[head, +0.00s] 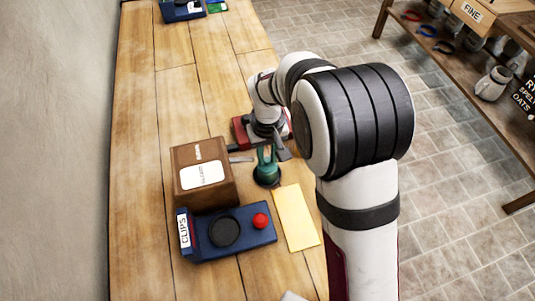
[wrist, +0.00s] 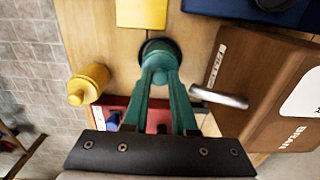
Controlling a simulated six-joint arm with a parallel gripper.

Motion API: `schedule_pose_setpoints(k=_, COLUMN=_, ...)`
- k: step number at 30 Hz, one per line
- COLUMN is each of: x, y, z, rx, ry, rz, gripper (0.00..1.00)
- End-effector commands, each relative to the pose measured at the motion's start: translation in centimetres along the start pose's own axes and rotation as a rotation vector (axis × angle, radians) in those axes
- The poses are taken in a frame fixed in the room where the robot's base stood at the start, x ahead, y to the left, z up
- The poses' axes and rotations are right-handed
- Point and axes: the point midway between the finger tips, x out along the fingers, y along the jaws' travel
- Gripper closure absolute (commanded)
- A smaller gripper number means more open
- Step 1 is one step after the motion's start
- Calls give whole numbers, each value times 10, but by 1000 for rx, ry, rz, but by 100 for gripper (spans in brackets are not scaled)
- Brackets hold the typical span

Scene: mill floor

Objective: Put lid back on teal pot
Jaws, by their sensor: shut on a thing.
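My gripper (wrist: 160,70) has green fingers that meet at their tips, shut on a small teal piece that looks like the lid (wrist: 160,58). The fingers hide much of it. Right at the fingertips is a dark round shape (wrist: 147,46), apparently the teal pot. I cannot tell whether the lid touches its rim. In the head view, my gripper (head: 266,160) points down at this dark round pot (head: 266,180) on the bench, between the brown box and the yellow sheet.
A brown BRAN box (head: 203,172) and a navy CLIPS unit (head: 250,236) with a red button stand close by. A yellow sheet (head: 295,218) lies in front. The wrist view shows a yellow lidded pot (wrist: 90,82), a metal cylinder (wrist: 220,97) and a red tray (wrist: 112,102).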

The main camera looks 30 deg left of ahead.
Motion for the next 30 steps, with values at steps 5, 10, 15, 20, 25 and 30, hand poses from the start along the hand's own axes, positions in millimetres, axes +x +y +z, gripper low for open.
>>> schedule_pose_setpoints(k=5, x=0, y=0, z=0, rx=0, ry=0, rz=0, gripper=62)
schedule_pose_setpoints(k=10, x=0, y=0, z=0, rx=0, ry=0, rz=0, gripper=40)
schedule_pose_setpoints(k=15, x=0, y=0, z=0, rx=0, ry=0, rz=0, gripper=40)
schedule_pose_setpoints(k=20, x=0, y=0, z=0, rx=0, ry=0, rz=0, gripper=11)
schedule_pose_setpoints(k=25, x=0, y=-1, z=0, rx=0, ry=0, rz=-1, gripper=10)
schedule_pose_setpoints(k=30, x=-9, y=-1, z=-1, rx=0, ry=2, rz=-1, gripper=10)
